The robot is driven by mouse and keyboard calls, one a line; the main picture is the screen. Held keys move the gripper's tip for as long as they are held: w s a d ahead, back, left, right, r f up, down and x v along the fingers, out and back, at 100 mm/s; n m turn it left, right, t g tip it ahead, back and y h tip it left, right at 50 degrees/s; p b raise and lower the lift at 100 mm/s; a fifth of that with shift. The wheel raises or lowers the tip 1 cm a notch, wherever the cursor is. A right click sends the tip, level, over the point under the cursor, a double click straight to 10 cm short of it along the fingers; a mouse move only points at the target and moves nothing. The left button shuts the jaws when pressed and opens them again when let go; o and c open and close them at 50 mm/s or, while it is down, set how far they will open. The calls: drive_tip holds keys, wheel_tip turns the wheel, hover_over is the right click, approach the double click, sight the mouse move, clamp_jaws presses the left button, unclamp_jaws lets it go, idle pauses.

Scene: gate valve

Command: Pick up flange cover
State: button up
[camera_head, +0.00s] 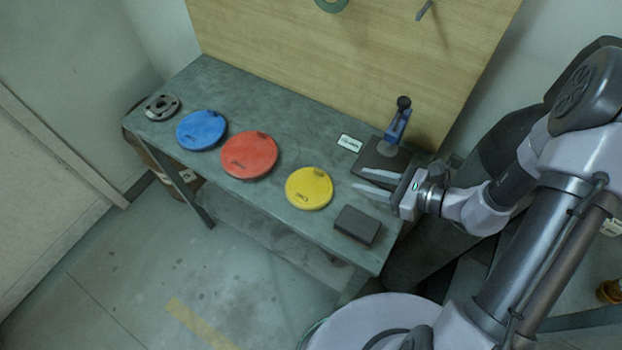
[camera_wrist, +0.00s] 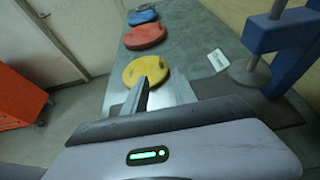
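Three round covers lie flat in a row on the workbench: a blue cover (camera_head: 201,130), a red cover (camera_head: 249,155) and a yellow cover (camera_head: 309,188). Each has a small raised part near its rim. The wrist view also shows the yellow cover (camera_wrist: 150,66) nearest, then the red cover (camera_wrist: 145,36) and the blue cover (camera_wrist: 143,16) beyond. My gripper (camera_head: 366,182) is over the right part of the bench, to the right of the yellow cover. Its two fingers are apart, with nothing seen between them. They point left toward the covers.
A grey workbench (camera_head: 285,130) carries a metal flange (camera_head: 162,107) at far left, a dark block (camera_head: 357,225) at front right, a white label (camera_head: 350,143) and a blue clamp-like tool (camera_head: 397,125) behind my gripper. A wooden board (camera_head: 350,55) stands behind the bench.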

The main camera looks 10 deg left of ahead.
sight(322, 171)
drive_tip(key=b+x, duration=0.2)
drive_tip(key=x, duration=1.1)
drive_tip(key=shift+f+b, duration=0.1)
drive_tip(key=shift+b, duration=0.25)
drive_tip(key=shift+d, duration=0.1)
clamp_jaws()
